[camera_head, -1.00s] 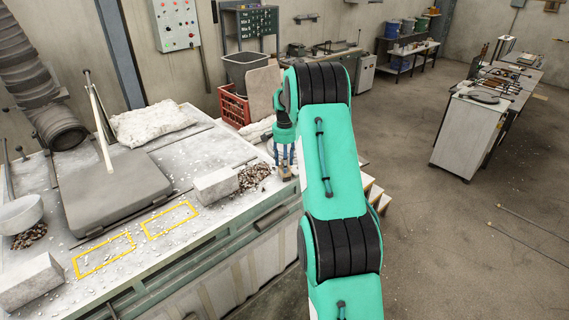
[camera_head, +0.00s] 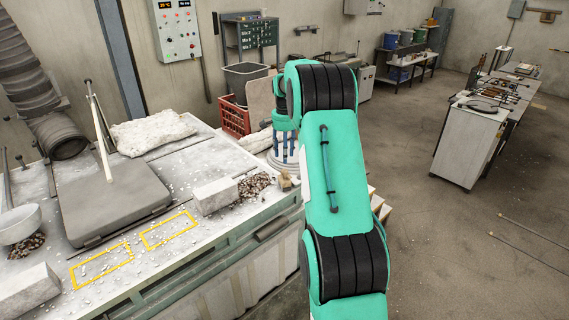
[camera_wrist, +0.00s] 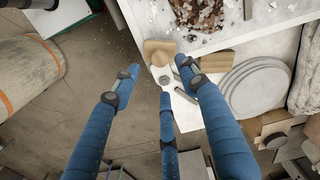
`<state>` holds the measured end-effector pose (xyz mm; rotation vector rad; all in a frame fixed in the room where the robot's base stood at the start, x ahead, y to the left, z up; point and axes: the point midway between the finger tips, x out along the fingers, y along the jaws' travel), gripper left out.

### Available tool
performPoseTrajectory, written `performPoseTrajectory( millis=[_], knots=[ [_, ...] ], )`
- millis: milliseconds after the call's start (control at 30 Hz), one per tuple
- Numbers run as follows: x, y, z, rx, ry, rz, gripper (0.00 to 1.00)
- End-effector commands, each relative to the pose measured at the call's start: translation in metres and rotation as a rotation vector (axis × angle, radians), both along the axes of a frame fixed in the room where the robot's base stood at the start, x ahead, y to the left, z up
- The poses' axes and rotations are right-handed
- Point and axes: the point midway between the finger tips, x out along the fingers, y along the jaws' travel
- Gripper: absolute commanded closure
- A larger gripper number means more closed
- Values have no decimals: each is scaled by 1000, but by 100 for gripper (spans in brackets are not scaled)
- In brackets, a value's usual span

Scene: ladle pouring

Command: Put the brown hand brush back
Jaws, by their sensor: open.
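The brown hand brush (camera_head: 285,183) is at the right end of the long workbench, just below my gripper (camera_head: 284,160). In the wrist view a tan-brown piece of it (camera_wrist: 160,48) lies on the white bench top, near the edge. A second tan piece (camera_wrist: 217,62) shows on the other side of a finger, and I cannot tell whether the two join behind it. My gripper's blue fingers (camera_wrist: 160,88) are spread, with nothing held between them. The fingers stand apart from the brush.
A pale block (camera_head: 213,196) and a pile of brown chips (camera_head: 253,186) lie left of the brush. Grey round discs (camera_wrist: 258,88) lie beside it. A red crate (camera_head: 235,117) stands behind the bench.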

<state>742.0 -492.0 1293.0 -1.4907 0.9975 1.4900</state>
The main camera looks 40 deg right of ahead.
Motion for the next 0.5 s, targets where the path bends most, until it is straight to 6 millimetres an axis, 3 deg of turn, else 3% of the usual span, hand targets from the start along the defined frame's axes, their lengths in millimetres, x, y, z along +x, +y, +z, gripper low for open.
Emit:
performPoseTrajectory(
  millis=[200, 500],
  knots=[
    [0, 0, 19, 0, 0, 0, 56],
    [0, 0, 23, 0, 0, 0, 56]
  ],
)
